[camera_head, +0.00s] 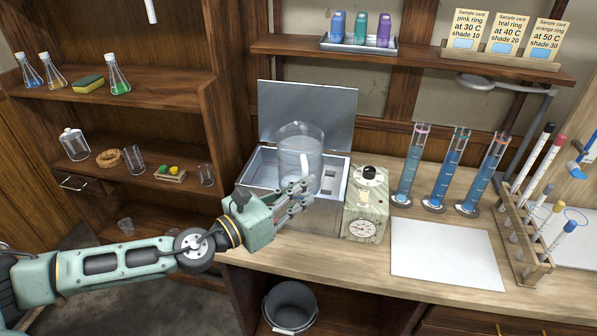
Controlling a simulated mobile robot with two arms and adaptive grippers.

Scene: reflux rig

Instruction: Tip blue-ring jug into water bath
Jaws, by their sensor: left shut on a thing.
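A clear glass jug (298,150) is over the open water bath (262,176), near its left compartment. The jug looks about upright, and I cannot make out a blue ring on it. I cannot tell whether its base is above or inside the bath. The bath's metal lid (310,108) stands raised behind it. My left gripper (303,192) comes from the lower left and is shut on the jug at its near right side, where the handle is. The gripper's fingers hide part of the jug and the bath's front. My right gripper is out of view.
A control box with dials (363,207) stands right of the bath. Three tall cylinders with blue liquid (447,172), a white mat (447,256) and a wooden rack of rods (527,243) are farther right. A shelf (411,62) hangs above. A bucket (290,305) stands below.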

